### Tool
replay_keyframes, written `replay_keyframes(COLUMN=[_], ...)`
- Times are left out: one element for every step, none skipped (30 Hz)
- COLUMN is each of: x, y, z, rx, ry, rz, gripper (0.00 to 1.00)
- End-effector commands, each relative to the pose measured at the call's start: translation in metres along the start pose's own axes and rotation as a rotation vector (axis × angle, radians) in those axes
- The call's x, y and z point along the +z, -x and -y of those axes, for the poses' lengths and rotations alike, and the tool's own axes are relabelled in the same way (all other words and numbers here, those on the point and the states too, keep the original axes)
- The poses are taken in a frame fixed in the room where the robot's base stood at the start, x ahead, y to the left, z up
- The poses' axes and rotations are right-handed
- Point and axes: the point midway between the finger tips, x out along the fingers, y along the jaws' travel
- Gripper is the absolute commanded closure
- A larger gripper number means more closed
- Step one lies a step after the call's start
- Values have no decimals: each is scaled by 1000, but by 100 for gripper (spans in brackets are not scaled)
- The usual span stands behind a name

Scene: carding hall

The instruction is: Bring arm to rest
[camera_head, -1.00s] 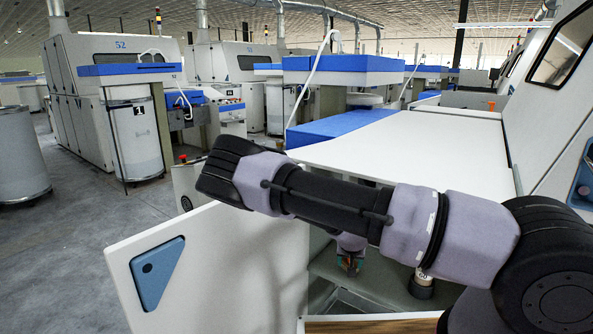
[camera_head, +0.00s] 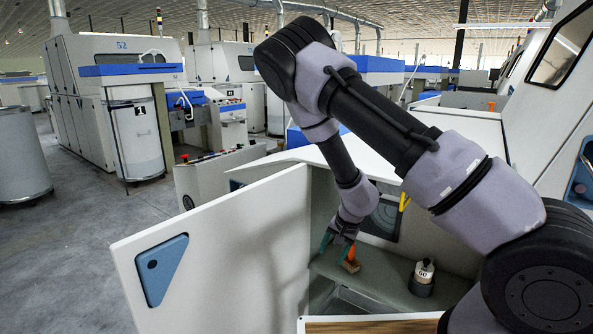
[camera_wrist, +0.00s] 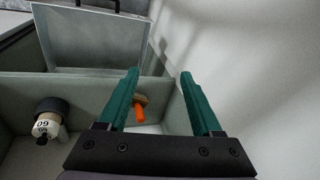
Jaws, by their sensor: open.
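My gripper (camera_head: 338,246) hangs from my raised, bent arm at the opening of the white machine compartment, pointing down. In the wrist view its two green fingers (camera_wrist: 160,76) stand wide apart with nothing held between them. A small brush with an orange handle (camera_head: 351,255) lies on the compartment's shelf, just beyond the fingers in the head view. In the wrist view the brush (camera_wrist: 140,110) shows beside the left finger, which partly overlaps it; the gripper appears apart from it.
A dark-based, white-topped cylinder with a number (camera_head: 423,275) stands on the shelf, also in the wrist view (camera_wrist: 47,122). An open white door (camera_head: 225,250) with a blue triangular latch is left of the gripper. Floor at left is clear beside a grey can (camera_head: 20,155).

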Motion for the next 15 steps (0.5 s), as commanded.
replay_keyframes(x=[1, 4, 6, 8, 10, 11, 12, 13, 14, 15, 15, 16, 16, 17, 18], y=[19, 30, 44, 56, 68, 84, 97, 110, 128, 141, 155, 174, 188, 202, 220], z=[14, 20, 29, 34, 39, 46, 51, 56, 60, 64, 66, 70, 71, 72, 73], rx=[-46, -67, -95, -114, -134, -160, -178, -197, -221, -238, -254, -275, -289, -303, -318], ry=[-32, -45, -61, -72, -80, -88, -92, -96, -97, -96, -95, -90, -86, -79, -71], rz=[36, 60, 90, 111, 132, 156, 174, 188, 208, 221, 231, 244, 250, 257, 261], gripper=[34, 34, 34, 34, 34, 34, 34, 34, 34, 34, 34, 34, 34, 34, 34])
